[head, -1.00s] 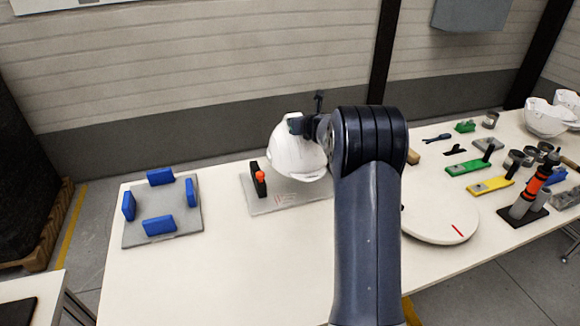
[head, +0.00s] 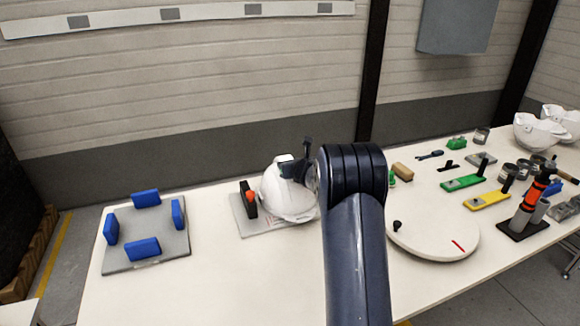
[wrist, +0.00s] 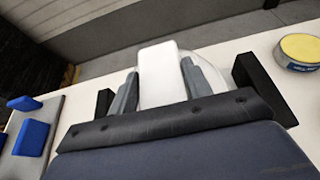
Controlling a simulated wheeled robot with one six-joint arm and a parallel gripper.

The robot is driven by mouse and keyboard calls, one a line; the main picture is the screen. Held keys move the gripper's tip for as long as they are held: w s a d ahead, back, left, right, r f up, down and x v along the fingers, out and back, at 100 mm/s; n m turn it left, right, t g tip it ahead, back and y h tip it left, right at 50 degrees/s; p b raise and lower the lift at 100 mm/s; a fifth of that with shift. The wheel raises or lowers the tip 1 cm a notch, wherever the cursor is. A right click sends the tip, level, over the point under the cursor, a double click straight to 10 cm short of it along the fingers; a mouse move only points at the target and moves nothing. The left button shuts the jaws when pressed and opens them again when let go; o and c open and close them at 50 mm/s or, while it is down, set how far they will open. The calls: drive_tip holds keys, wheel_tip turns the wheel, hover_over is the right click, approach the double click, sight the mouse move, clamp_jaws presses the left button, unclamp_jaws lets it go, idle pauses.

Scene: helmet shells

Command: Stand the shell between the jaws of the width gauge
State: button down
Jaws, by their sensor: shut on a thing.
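The white helmet shell (head: 284,196) is at the width gauge, over its grey base plate (head: 246,224). The gauge's dark jaw with an orange knob (head: 248,198) stands just left of the shell in the head view. My gripper (head: 298,168) is shut on the upper part of the shell. In the wrist view, the two grey fingers (wrist: 158,88) pinch a white raised part of the shell (wrist: 158,62), with black jaw blocks to its left and right (wrist: 256,82). Whether the shell's rim touches the plate is hard to tell.
A grey plate with several blue blocks (head: 146,249) lies at the left. A round white turntable (head: 432,238) with a red mark stands right of my arm. Green and yellow gauges (head: 486,200), tins and an orange-black tool (head: 532,196) fill the right. Free table lies in front.

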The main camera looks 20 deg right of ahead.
drive_tip(key=c, duration=0.7)
unclamp_jaws()
drive_tip(key=shift+r, duration=0.1)
drive_tip(key=shift+s, duration=0.25)
drive_tip(key=b+v, duration=0.2)
drive_tip(key=v, duration=0.9)
drive_tip(key=shift+s+r, duration=0.1)
drive_tip(key=shift+s, duration=0.15)
